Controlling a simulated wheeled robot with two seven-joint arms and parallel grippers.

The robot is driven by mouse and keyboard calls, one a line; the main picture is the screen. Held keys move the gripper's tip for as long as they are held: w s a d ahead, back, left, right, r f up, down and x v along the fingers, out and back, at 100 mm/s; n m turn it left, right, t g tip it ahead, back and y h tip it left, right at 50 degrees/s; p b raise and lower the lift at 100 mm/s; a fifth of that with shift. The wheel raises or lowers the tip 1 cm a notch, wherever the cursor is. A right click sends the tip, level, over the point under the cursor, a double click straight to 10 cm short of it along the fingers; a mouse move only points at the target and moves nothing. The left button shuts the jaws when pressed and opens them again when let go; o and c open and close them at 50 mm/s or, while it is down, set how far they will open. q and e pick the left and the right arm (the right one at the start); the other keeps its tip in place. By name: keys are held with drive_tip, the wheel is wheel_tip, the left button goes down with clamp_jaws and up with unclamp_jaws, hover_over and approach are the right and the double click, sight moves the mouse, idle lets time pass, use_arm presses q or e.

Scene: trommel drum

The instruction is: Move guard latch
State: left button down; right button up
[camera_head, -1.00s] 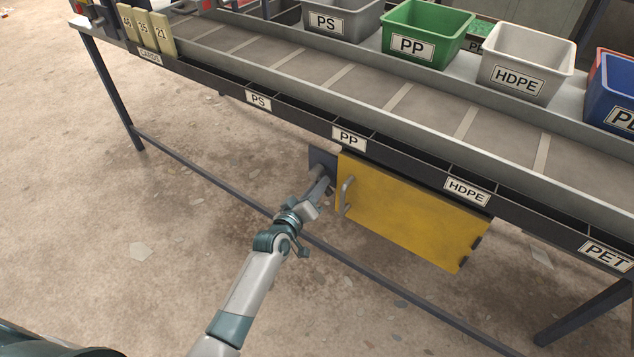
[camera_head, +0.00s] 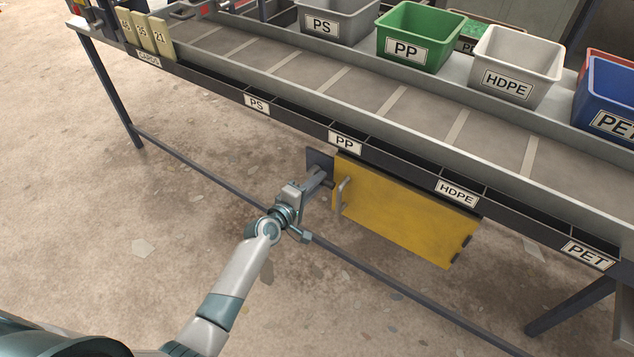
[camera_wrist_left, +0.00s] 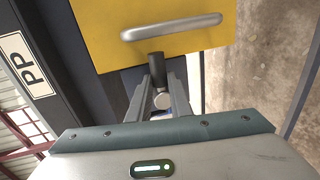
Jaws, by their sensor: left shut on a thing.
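The yellow guard panel (camera_head: 405,212) hangs below the conveyor's front rail, with a grey bar handle (camera_head: 341,194) near its left edge; the handle also shows in the left wrist view (camera_wrist_left: 171,27). A dark latch plate (camera_head: 318,160) sits just left of the panel. My left gripper (camera_head: 321,176) is at this plate. In the left wrist view, the fingers of my left gripper (camera_wrist_left: 160,98) are shut on the latch (camera_wrist_left: 156,68), a dark stub at the panel's edge. A round light-grey end shows between the fingers. My right gripper is not in view.
The conveyor belt (camera_head: 330,82) runs above, with PS, PP, HDPE and PET labels on its front rail. A green PP bin (camera_head: 418,38) and other bins stand behind it. A lower crossbar (camera_head: 370,268) passes beneath the panel. The floor (camera_head: 80,240) in front is mostly clear.

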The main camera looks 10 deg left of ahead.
use_arm(q)
drive_tip(key=shift+r, duration=0.1)
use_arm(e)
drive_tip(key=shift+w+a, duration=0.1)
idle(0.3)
use_arm(q)
drive_tip(key=c, duration=1.6)
unclamp_jaws()
drive_tip(key=shift+s+a, duration=0.1)
drive_tip(key=shift+s, duration=0.05)
drive_tip(key=shift+v, duration=8.55)
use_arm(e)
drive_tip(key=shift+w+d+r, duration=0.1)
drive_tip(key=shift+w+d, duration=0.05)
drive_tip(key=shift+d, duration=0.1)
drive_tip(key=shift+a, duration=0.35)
